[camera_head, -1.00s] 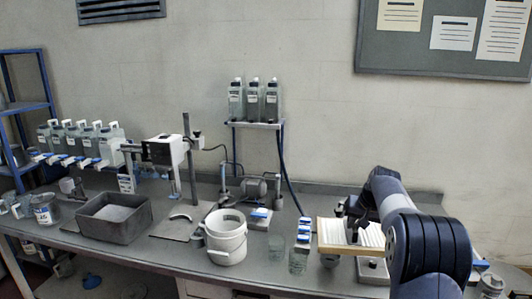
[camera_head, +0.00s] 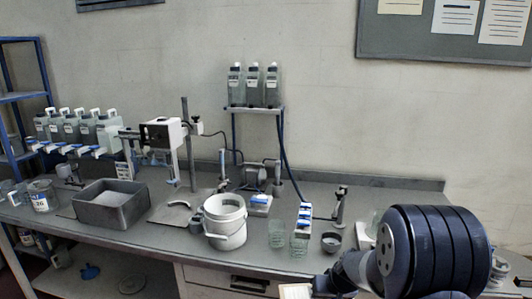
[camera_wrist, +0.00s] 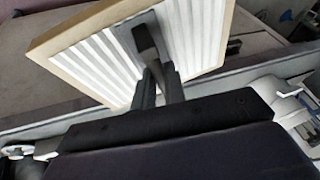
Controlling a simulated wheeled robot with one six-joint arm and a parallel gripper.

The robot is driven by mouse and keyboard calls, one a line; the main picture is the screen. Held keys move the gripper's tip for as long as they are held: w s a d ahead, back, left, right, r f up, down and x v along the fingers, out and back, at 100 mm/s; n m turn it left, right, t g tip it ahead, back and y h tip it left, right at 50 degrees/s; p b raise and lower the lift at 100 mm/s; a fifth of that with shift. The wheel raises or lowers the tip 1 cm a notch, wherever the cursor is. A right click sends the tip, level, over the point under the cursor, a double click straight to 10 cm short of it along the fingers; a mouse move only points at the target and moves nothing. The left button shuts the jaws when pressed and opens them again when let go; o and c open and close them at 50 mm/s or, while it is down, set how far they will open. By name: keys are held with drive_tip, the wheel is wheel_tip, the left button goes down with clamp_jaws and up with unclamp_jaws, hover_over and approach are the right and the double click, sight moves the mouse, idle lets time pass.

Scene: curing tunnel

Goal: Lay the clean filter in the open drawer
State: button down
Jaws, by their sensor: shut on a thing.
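The clean filter (camera_wrist: 105,62) is a white pleated panel in a tan frame, seen tilted in the wrist view. In the head view only a pale corner of the filter (camera_head: 297,291) shows at the bottom edge, beside my arm. A drawer front (camera_head: 235,281) with a dark handle is under the bench, left of the filter. I cannot tell from this view whether that drawer is open; its inside is not visible.
The bench (camera_head: 110,232) holds a grey tub (camera_head: 112,215), a white bucket (camera_head: 224,226), glass beakers (camera_head: 277,236) and a small dark bowl (camera_head: 331,242). Bottles stand on a wall shelf (camera_head: 254,107). A blue rack (camera_head: 20,98) is at the left.

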drive_tip(key=s+f, duration=0.2)
drive_tip(key=shift+s+a, duration=0.3)
drive_tip(key=shift+a, duration=0.05)
drive_tip(key=s+f, duration=0.4)
drive_tip(key=f, duration=0.1)
drive_tip(key=shift+f, duration=0.1)
